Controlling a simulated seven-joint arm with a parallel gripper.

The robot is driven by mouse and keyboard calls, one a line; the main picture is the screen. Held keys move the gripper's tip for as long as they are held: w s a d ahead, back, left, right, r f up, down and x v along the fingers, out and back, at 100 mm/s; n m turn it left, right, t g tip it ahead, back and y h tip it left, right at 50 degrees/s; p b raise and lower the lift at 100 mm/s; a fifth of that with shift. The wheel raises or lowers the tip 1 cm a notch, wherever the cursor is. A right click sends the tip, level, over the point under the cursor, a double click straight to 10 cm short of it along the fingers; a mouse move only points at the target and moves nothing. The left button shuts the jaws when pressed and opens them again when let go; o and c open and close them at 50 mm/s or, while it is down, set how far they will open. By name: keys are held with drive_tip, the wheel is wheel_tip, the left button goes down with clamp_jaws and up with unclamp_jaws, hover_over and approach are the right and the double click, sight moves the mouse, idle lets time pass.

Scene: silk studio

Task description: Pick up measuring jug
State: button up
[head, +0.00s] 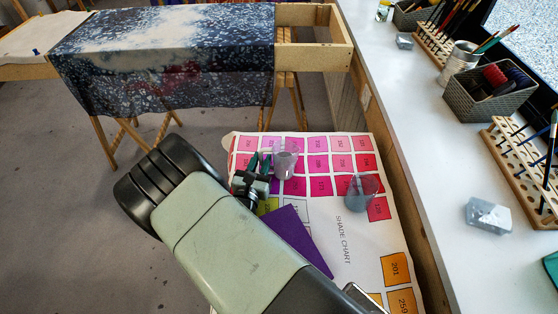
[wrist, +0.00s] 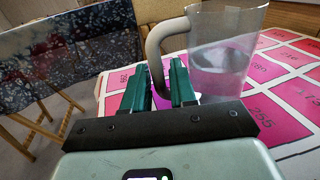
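The measuring jug (head: 286,158) is a clear, greyish vessel at the upper middle of the shade chart in the head view. In the wrist view the jug (wrist: 228,60) fills the upper right, its grey looped handle (wrist: 157,42) on the left side. My gripper (head: 259,162) is beside the jug, on its handle side.
A second clear grey vessel (head: 361,188) stands on the shade chart (head: 352,262) to the right. A purple sheet (head: 300,240) lies near my arm. A fabric-covered frame (head: 165,60) stands behind. A white counter (head: 430,170) with baskets and brush racks runs along the right.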

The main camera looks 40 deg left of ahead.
drive_tip(key=shift+x, duration=1.25)
clamp_jaws()
drive_tip(key=shift+r, duration=0.15)
